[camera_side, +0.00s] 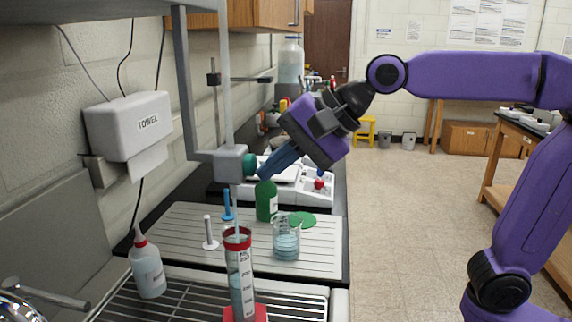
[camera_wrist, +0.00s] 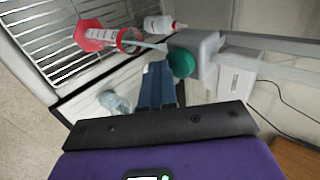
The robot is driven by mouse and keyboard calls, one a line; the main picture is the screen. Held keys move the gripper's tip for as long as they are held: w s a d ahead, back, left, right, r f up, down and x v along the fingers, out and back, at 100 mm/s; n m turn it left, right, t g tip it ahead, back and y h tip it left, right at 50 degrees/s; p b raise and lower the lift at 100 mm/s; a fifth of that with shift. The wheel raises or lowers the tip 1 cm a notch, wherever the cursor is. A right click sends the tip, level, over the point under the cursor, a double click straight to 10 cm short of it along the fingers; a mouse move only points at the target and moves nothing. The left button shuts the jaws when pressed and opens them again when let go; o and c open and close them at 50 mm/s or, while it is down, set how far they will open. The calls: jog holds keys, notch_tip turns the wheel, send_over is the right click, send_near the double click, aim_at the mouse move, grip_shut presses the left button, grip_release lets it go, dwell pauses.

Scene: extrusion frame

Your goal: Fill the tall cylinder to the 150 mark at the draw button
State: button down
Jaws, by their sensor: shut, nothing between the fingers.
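The tall cylinder (camera_side: 241,280), clear with a red rim and red base, stands upright on the sink grating. It also shows in the wrist view (camera_wrist: 106,38). It holds bluish liquid, but I cannot read the level against its marks. A thin pale line runs from the grey dispenser box (camera_side: 230,165) down to its mouth; I cannot tell stream from spout. The green draw button (camera_side: 249,166) is on the box's side, and also in the wrist view (camera_wrist: 181,63). My gripper (camera_side: 262,171) is shut and empty, its blue fingertips at the button; contact is unclear.
A wash bottle (camera_side: 148,270) stands left of the cylinder. On the ribbed board (camera_side: 180,225) are a beaker of bluish liquid (camera_side: 286,242), a green bottle (camera_side: 266,203) and small upright posts. The dispenser's grey post and arm rise beside my gripper.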

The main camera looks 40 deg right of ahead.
jog(key=s+d+f+v, duration=0.1)
jog(key=f+v, duration=0.1)
jog(key=v, duration=1.1)
jog(key=shift+s+d, duration=0.15)
dwell(0.4)
jog(key=s+d+f+n+g+h, duration=0.2)
jog(key=s+d+f+n, duration=0.2)
jog(key=f+n, duration=0.3)
jog(key=s+d+f+n+g+h, duration=0.2)
jog(key=s+d+f+n, duration=0.2)
jog(key=f, duration=0.8)
jog(key=s+d+f+n+g+h, duration=0.2)
jog(key=s+d+f+n, duration=0.2)
jog(key=s+f+n, duration=0.3)
notch_tip(320, 180, down, 3)
jog(key=n, duration=0.3)
jog(key=shift+s+d+n, duration=0.25)
jog(key=shift+s+n, duration=0.05)
jog(key=shift+s, duration=0.05)
